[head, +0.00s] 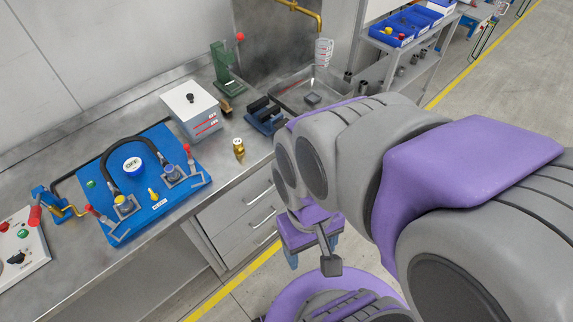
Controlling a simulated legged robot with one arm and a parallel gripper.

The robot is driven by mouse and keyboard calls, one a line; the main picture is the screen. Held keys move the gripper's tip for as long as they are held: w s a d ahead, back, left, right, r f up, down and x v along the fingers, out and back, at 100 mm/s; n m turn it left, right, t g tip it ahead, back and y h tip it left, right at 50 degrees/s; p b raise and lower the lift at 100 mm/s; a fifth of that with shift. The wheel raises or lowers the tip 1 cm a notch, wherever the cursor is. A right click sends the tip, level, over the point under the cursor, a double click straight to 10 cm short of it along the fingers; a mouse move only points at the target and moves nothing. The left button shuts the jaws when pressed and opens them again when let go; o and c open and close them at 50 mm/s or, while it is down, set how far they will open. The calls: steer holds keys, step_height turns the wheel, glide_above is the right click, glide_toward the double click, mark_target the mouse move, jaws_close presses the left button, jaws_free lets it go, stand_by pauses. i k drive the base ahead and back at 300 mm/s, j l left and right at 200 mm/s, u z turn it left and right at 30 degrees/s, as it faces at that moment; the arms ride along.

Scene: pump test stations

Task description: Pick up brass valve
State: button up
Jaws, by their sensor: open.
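The brass valve (239,149) is a small gold-coloured fitting standing on the steel bench, close to its front edge. It is right of the blue pump board and in front of the white box. My gripper (312,252) is open, in front of the drawers, below and to the right of the valve and apart from it. Nothing shows between its jaws. My arm hides part of the bench's right end.
A blue board (143,231) with a hose and red levers lies left. A white box (191,110), dark blue block (265,116), green press (226,68) and sink (312,98) stand behind. A control panel (18,246) is far left. Bare bench surrounds the valve.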

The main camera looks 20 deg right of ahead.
mark_target(239, 149)
steer(key=i+j+z, duration=0.25)
steer(key=z, duration=0.15)
steer(key=i+j+z, duration=0.2)
steer(key=j+z, duration=0.15)
steer(key=i+j+z, duration=0.1)
steer(key=j+z, duration=0.3)
